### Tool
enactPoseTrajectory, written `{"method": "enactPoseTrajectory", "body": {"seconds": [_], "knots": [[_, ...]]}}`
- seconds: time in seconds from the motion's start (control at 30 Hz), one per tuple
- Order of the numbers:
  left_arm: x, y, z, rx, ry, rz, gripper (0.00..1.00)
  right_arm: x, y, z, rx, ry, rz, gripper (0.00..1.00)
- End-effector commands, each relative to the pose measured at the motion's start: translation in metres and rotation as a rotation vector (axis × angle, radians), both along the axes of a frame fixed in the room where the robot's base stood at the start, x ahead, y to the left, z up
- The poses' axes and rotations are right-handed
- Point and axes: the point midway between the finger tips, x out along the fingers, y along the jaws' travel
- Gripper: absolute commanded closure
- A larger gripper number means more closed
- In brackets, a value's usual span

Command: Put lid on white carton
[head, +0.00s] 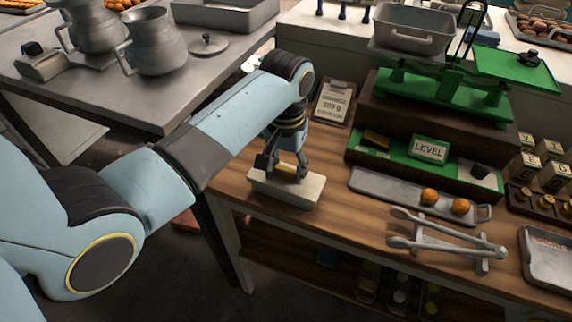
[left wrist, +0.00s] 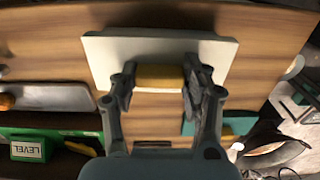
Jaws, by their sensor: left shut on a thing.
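A white rectangular piece (head: 271,187), which looks like the white carton or its lid, is at the left end of the wooden table. A yellow bar (head: 285,172) sits at its top. My left gripper (head: 284,170) points down and is shut on the yellow bar. In the left wrist view, the bar (left wrist: 160,77) lies between both fingertips (left wrist: 160,85), with the white piece (left wrist: 160,48) showing around it. I cannot tell whether lid and carton are two separate parts here, or whether the white piece touches the table. My right gripper is out of view.
A grey tray (head: 385,184) with two orange balls and metal tongs (head: 450,243) lie to the right. A green balance (head: 445,95) stands behind on a dark wooden base. A card on a clipboard (head: 335,102) lies behind my gripper. Metal jugs (head: 157,45) stand on the left table.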

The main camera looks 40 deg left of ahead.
Motion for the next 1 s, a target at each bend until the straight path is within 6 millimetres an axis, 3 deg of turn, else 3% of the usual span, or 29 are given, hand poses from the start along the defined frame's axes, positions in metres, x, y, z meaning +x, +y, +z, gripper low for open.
{"method": "enactPoseTrajectory", "body": {"seconds": [0.4,0.43,0.6,0.8,1.0], "knots": [[0.0001,-0.0001,-0.0007,0.000,0.000,0.000,0.66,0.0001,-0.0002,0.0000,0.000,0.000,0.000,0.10],[0.0001,-0.0001,-0.0007,0.000,0.000,0.000,0.50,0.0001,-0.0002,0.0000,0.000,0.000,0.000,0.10],[0.0001,-0.0001,-0.0006,0.000,0.000,0.000,0.27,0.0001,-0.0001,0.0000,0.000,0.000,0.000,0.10],[0.0001,-0.0001,-0.0006,0.000,0.000,0.000,0.27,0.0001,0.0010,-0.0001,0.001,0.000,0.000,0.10],[0.0000,-0.0001,-0.0007,0.000,0.000,0.000,0.00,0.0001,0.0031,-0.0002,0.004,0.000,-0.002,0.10]]}}
